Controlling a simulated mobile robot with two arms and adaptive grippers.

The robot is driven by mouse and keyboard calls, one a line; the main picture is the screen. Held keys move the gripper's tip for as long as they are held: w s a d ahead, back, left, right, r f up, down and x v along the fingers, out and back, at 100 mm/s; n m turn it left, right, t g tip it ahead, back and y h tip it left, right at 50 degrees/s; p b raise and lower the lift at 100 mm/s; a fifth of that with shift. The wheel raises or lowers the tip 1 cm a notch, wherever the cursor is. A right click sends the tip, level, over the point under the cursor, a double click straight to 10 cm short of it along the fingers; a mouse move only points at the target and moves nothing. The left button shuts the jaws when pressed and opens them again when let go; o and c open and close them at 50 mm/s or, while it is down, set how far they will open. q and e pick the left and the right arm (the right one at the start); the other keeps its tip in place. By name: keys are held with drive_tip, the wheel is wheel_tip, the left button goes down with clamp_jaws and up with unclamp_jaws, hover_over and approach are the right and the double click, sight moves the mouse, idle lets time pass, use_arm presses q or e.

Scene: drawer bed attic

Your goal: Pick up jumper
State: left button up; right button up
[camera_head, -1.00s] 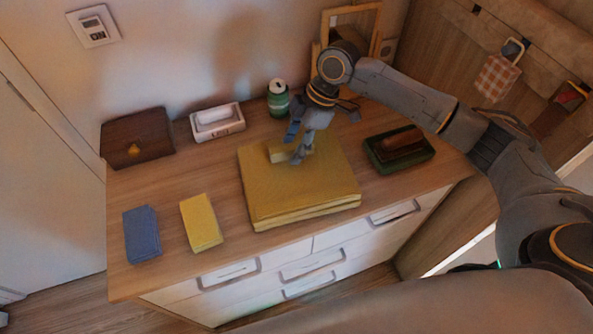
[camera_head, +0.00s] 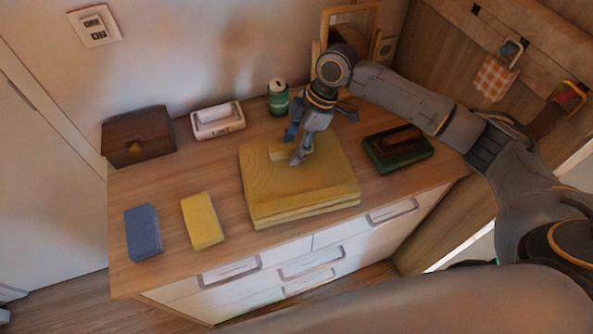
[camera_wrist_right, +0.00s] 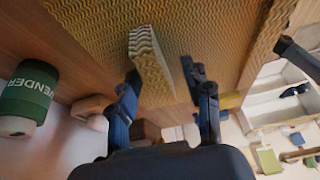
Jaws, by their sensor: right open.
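The jumper (camera_head: 300,190) is a folded mustard-yellow knit lying flat on the wooden dresser top. A paler raised ribbed piece (camera_head: 278,154) stands up near its back edge. My right gripper (camera_head: 297,147) is over that back part, pointing down, with its fingers apart. In the right wrist view, the ribbed piece (camera_wrist_right: 150,62) shows between the open fingers (camera_wrist_right: 163,88), closer to the left one. I cannot tell whether the fingers touch the knit. My left gripper is out of view.
A green can (camera_head: 278,98) and a white lint box (camera_head: 217,120) stand behind. A green tray (camera_head: 398,158) is at the right. A brown box (camera_head: 138,136), blue cloth (camera_head: 143,232) and yellow cloth (camera_head: 202,220) are at the left. The dresser's front strip (camera_head: 170,266) is bare.

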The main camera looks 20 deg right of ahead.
clamp_jaws()
idle(0.4)
